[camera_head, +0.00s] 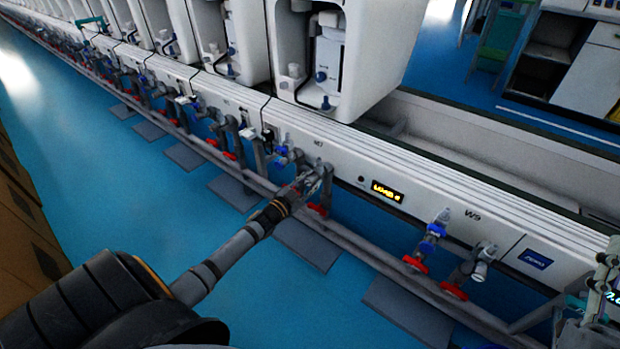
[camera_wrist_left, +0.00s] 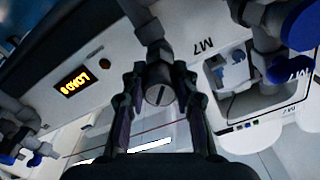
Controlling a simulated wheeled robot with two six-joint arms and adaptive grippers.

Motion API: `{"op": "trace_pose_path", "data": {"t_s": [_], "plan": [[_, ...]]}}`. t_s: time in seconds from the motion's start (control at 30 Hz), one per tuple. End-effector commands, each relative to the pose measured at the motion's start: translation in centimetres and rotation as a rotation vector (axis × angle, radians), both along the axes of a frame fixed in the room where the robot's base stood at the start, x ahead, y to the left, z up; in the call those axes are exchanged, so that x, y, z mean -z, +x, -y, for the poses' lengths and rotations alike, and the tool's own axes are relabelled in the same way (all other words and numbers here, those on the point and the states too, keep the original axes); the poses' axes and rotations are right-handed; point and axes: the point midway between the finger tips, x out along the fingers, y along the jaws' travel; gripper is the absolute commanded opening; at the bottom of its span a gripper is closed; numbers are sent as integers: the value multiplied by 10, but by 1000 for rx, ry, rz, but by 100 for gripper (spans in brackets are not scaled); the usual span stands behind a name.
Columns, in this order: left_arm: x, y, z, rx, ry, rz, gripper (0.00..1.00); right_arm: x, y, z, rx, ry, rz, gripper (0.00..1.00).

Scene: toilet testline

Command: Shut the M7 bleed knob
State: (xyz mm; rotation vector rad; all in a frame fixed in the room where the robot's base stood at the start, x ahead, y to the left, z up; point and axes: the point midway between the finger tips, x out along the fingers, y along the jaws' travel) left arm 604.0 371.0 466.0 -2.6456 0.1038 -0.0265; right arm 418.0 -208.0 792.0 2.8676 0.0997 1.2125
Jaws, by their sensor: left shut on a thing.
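The M7 bleed knob (camera_wrist_left: 158,92) is a grey round cap with a dark slot across its face, on a grey pipe fitting under the M7 label (camera_wrist_left: 203,45). In the left wrist view it sits between the two dark fingers of my left gripper (camera_wrist_left: 161,78), which are shut on it. In the head view my left gripper (camera_head: 320,176) reaches the M7 fitting at the front of the white rail, and it mostly hides the knob. The knob's exact turn angle is hard to read.
Blue valve handles (camera_head: 282,157) and a red valve handle (camera_head: 318,210) are close to the gripper. A lit yellow display (camera_head: 386,192) is on the white rail (camera_head: 440,200). The W9 fittings (camera_head: 435,230) stand to the right. Open blue floor (camera_head: 110,200) lies in front.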

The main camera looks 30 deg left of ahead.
Motion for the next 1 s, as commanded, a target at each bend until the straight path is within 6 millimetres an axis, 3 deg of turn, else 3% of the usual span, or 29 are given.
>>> {"op": "trace_pose_path", "data": {"t_s": [0.1, 0.3, 0.6, 0.8, 1.0], "plan": [[-1, 0, -1, -1, 77, 4, 0, 37, 23, 2, 5, 6, -193, 40], [-1, 0, -1, -1, 228, 15, 0, 107, 44, 3, 8, 12, -497, 40], [-2, 0, -2, 0, 492, 36, 0, 207, 40, 2, 2, 17, -899, 40], [-2, 0, -2, 0, 640, 48, 0, 248, 27, 1, -3, 18, -1065, 40], [-2, 0, -2, 0, 746, 56, 0, 271, 17, 0, -7, 18, -1160, 40]]}}
